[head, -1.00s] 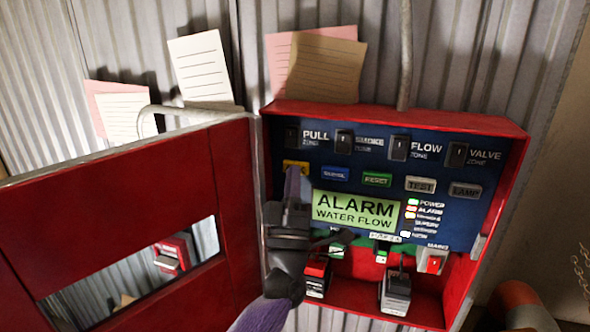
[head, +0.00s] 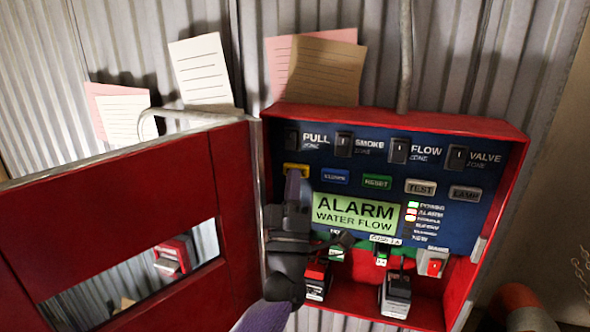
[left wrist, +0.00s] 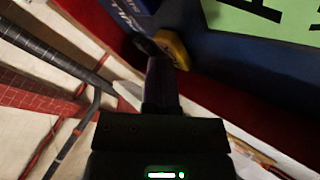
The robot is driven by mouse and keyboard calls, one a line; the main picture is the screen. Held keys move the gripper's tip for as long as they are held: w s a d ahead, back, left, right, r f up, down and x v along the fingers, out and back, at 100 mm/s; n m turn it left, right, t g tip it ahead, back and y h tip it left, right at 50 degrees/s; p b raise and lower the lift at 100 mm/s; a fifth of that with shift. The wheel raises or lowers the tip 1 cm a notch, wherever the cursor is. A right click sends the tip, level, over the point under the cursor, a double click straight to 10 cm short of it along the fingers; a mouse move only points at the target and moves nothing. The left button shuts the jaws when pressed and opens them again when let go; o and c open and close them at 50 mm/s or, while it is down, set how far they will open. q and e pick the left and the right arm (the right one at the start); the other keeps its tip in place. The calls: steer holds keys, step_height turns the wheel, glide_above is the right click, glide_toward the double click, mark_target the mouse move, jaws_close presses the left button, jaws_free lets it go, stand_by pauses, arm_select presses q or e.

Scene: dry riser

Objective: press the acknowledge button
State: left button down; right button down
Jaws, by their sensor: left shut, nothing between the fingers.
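The alarm panel (head: 470,215) is a blue face inside a red box. A yellow button (head: 296,169) at its upper left, its label unreadable, appears to be the acknowledge button. It also shows in the left wrist view (left wrist: 174,48). My left gripper (head: 292,184) is shut and empty, its fingertips just below and over the lower part of the yellow button. In the left wrist view the fingertips (left wrist: 160,65) end close to the button; I cannot tell whether they touch it. The green display (head: 356,211) reads "ALARM WATER FLOW". My right gripper is not in view.
The red door (head: 120,185) with a window stands open at the left. Blue (head: 335,176), green (head: 377,181) and grey TEST (head: 420,187) buttons are in the yellow button's row. Two batteries (head: 396,295) (head: 317,280) sit below, with cables above them.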

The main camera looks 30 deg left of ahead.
arm_select(q)
steer(key=shift+s+d+p, duration=0.15)
steer(key=shift+s+p, duration=0.15)
steer(key=shift+s, duration=0.3)
steer(key=s+p, duration=0.1)
steer(key=s, duration=0.1)
steer(key=s+d+p, duration=0.1)
steer(key=s, duration=0.2)
steer(key=shift+d+p, duration=0.1)
steer(key=shift+p, duration=0.2)
stand_by(0.4)
